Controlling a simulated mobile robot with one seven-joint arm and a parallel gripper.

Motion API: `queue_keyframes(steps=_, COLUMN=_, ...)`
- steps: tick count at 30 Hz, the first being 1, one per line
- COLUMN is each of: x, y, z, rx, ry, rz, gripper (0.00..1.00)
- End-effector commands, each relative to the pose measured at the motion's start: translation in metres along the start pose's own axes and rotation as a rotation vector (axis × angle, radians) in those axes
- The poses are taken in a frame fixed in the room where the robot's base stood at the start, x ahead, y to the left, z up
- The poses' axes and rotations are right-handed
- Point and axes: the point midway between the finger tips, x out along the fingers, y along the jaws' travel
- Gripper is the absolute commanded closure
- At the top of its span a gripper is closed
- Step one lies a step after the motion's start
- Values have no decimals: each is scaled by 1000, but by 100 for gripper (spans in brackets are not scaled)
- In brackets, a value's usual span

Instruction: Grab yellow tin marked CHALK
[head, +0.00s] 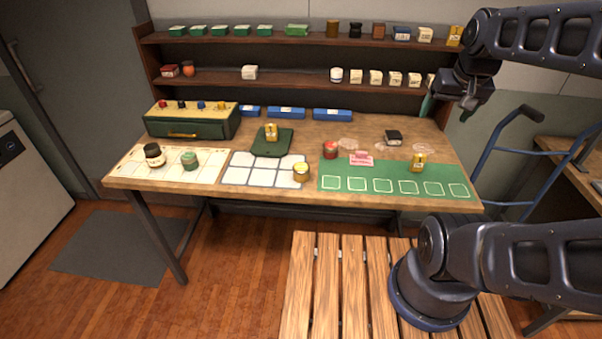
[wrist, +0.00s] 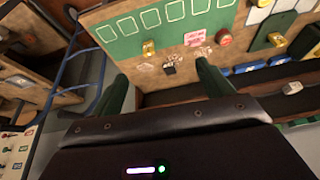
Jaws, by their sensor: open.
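Several yellow tins are in view, and their lettering is too small to read. One yellow tin (head: 418,162) stands on the green mat at the bench's right; it also shows in the wrist view (wrist: 149,48). Another yellow tin (head: 271,132) stands on a dark green scale-like stand (head: 266,149). A round yellow tin (head: 301,173) sits by the white grid, and a yellow box or tin (head: 455,36) is at the top shelf's right end. My gripper (wrist: 162,72) is open and empty, with green fingers, above the bench's back right, apart from all tins.
The green mat (head: 393,189) has a row of white outlined squares. A red tin (head: 330,150), pink card (head: 361,159) and black box (head: 393,137) are near it. Shelves (head: 290,88) with small boxes stand behind. A blue hand truck (head: 520,150) is at right.

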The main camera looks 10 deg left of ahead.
Motion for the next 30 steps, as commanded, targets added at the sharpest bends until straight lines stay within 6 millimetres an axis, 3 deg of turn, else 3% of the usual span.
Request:
queue_keyframes(steps=8, x=32, y=-42, z=-39, rx=220, ry=-82, rz=-30, gripper=21)
queue_keyframes(steps=15, x=67, y=-91, z=-65, rx=432, ry=-158, rz=-25, gripper=21)
queue_keyframes(steps=24, x=119, y=-163, z=-80, rx=693, ry=-243, rz=24, gripper=21)
queue_keyframes(steps=30, x=157, y=-216, z=-77, rx=864, ry=-286, rz=81, gripper=21)
